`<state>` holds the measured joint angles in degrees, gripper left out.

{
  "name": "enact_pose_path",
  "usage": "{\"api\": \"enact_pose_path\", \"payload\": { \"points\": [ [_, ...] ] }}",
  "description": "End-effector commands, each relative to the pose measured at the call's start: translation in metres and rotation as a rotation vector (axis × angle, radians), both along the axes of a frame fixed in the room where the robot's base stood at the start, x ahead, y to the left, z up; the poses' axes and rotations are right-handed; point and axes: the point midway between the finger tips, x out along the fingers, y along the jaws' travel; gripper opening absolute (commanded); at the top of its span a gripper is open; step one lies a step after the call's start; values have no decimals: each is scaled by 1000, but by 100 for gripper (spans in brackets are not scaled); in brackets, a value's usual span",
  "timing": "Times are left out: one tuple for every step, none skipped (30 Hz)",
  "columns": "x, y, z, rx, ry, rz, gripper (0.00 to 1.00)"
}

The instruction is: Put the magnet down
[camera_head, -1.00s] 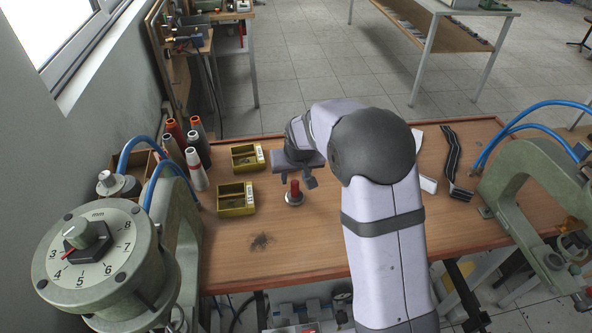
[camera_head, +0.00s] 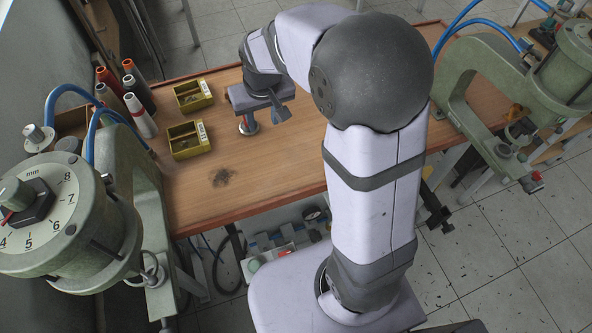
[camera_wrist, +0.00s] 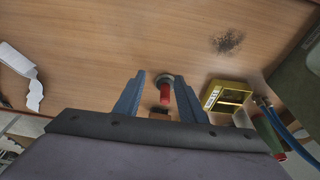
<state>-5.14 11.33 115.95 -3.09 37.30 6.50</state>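In the wrist view the magnet's red handle (camera_wrist: 165,93) is between the two blue-grey fingers of my gripper (camera_wrist: 160,78).
Two yellow bins (camera_head: 190,139) (camera_head: 193,96) stand left of the magnet, with several thread cones (camera_head: 140,115) behind. A green press with a dial (camera_head: 45,215) stands at left, another green press (camera_head: 480,85) at right. The table's front left, around a dark smudge (camera_head: 222,178), is clear.

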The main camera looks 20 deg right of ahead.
Motion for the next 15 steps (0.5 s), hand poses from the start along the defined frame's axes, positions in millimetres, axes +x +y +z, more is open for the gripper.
{"api": "enact_pose_path", "payload": {
  "points": [
    [-27, -7, -4, -1, 34, -7, 37],
    [-42, -10, -8, -1, 56, -8, 37],
    [-63, -14, -12, -2, 84, -9, 37],
    [-78, -17, -15, -2, 105, -11, 37],
    [-93, -19, -19, -1, 125, -12, 37],
    [-111, -22, -23, 0, 150, -13, 37],
    [-125, -24, -26, 1, 168, -14, 37],
    [-138, -25, -29, 2, 185, -16, 37],
    [-153, -27, -32, 4, 206, -17, 37],
    [-163, -27, -35, 5, 220, -17, 37],
    [-172, -28, -37, 6, 231, -17, 37],
    [-182, -29, -39, 7, 244, -17, 37],
    [-187, -29, -40, 8, 251, -18, 37],
    [-192, -30, -42, 9, 258, -18, 37],
    [-197, -30, -43, 10, 265, -18, 37]
  ]
}}
